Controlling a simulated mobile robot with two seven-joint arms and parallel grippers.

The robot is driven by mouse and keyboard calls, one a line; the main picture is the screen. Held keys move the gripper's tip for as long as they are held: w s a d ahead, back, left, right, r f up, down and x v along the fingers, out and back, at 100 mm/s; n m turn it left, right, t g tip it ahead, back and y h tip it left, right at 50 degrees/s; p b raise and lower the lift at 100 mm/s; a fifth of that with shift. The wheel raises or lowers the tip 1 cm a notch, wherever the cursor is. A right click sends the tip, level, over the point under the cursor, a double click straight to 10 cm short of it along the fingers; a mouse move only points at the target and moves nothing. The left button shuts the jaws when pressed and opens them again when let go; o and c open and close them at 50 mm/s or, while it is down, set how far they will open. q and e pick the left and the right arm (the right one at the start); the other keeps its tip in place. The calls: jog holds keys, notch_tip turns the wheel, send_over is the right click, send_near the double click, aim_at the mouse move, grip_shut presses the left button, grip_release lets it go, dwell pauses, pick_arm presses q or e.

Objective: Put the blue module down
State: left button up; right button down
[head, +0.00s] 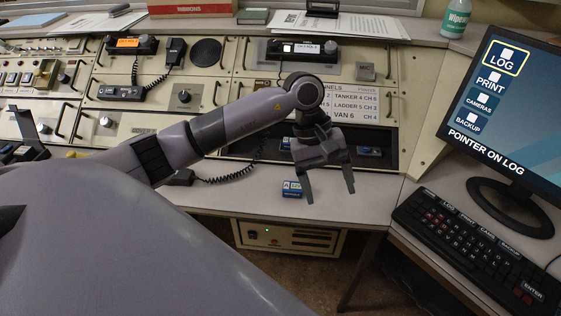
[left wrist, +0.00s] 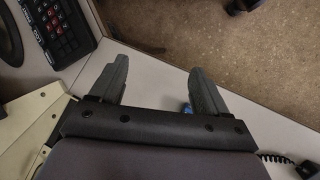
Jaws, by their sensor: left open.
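A small blue module (head: 292,189) with a pale label on top rests on the grey desk near its front edge. My left gripper (head: 330,194) is open and empty, just to the right of this module in the head view. Its left finger is close beside the module; I cannot tell whether they touch. In the left wrist view the fingers (left wrist: 158,66) are spread over bare desk, and a bit of the blue module (left wrist: 187,108) shows beside the right finger, which hides most of it. My right gripper is not in view.
Other blue modules (head: 370,151) lie in the dark recess (head: 388,165) of the console behind the gripper. A keyboard (head: 480,245) and a monitor (head: 500,95) stand at the right. A coiled cord (head: 235,176) lies left of the module. The desk edge drops to the floor.

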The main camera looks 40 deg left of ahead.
pick_arm(q)
jog(key=s+d+r+n+t+h, duration=0.2)
jog(key=d+n+h, duration=0.5)
jog(key=n, duration=0.2)
jog(key=s+d+r+n+t+h, duration=0.2)
jog(key=s+d+n+t+h, duration=0.1)
jog(key=d+n+h, duration=0.45)
jog(key=w+a+f+n+t+y, duration=0.1)
jog(key=a+f+n+t+y, duration=0.4)
jog(key=n, duration=1)
jog(key=w+a+f+n+t+y, duration=0.1)
jog(key=a+f+n+t+y, duration=0.45)
jog(key=n, duration=0.85)
jog(key=s+a+f+n+g+y, duration=0.2)
jog(key=s+f+n+y, duration=0.1)
jog(key=s+f+n, duration=0.3)
jog(key=s+a+f+n+g+y, duration=0.2)
jog(key=s+f+n+y, duration=0.1)
jog(key=s+f+n, duration=0.4)
jog(key=n, duration=0.3)
jog(key=shift+a+f+y, duration=0.2)
jog(key=shift+f+y, duration=0.1)
jog(key=shift+y, duration=0.1)
jog(key=shift+g, duration=0.25)
